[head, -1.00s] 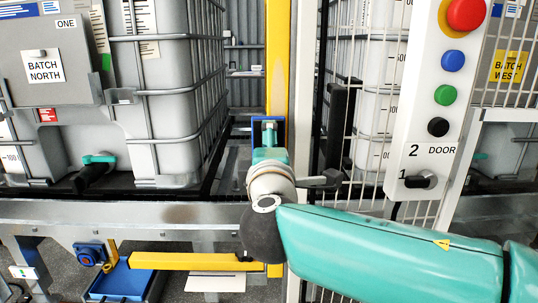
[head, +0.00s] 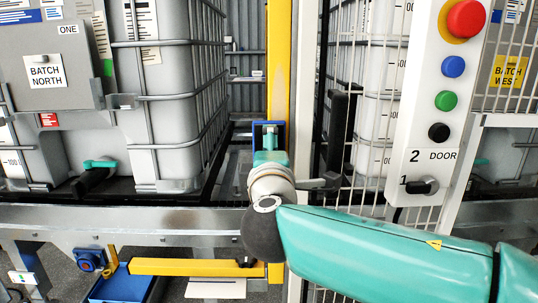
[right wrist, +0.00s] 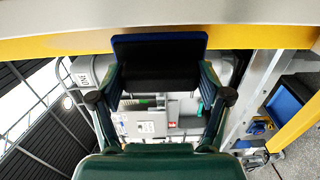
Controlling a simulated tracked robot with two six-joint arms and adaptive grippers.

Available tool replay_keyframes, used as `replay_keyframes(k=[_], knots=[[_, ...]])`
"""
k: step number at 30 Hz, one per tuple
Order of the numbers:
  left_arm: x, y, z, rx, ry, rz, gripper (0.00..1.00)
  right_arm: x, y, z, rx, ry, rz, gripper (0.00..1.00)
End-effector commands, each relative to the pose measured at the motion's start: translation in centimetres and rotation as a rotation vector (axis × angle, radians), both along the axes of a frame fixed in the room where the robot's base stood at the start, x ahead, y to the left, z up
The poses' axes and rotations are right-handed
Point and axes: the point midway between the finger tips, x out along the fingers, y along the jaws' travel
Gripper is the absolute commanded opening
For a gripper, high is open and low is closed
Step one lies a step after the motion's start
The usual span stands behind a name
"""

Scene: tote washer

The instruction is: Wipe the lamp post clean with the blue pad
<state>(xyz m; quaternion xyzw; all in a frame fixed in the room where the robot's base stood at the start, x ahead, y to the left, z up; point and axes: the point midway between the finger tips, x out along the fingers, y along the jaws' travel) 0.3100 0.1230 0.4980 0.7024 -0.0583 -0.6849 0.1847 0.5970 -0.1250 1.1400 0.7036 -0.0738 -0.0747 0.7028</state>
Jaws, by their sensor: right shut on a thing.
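The lamp post, a yellow upright (head: 279,60), stands near the middle of the head view. It also crosses the top of the right wrist view as a yellow band (right wrist: 60,46). My right gripper (head: 270,152) is in front of it, shut on the blue pad (head: 255,136). In the right wrist view the pad (right wrist: 160,40) shows a blue edge and dark block between my right gripper's fingertips (right wrist: 160,88). The blue edge overlaps the post there; whether it touches, I cannot tell. My left gripper is out of view.
A caged white tank (head: 165,100) marked BATCH NORTH stands left, on a grey rail (head: 110,217). A mesh fence and a door panel with buttons (head: 430,110) stand close at right. A yellow beam (head: 190,266) and a blue bin (head: 115,287) are low at left.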

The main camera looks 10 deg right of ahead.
Motion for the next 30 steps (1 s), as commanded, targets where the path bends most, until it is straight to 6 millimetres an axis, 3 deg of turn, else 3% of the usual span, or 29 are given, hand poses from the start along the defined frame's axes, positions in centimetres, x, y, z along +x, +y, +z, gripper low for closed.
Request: replay_keyframes(k=[23, 30], knots=[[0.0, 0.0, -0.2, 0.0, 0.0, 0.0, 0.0, 2.0, -0.5, 0.0, 0.0, -0.001, 0.0, 0.14], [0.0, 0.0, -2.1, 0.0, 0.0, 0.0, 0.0, 1.9, -0.4, -1.7, 0.001, -0.002, 0.001, 0.14]])
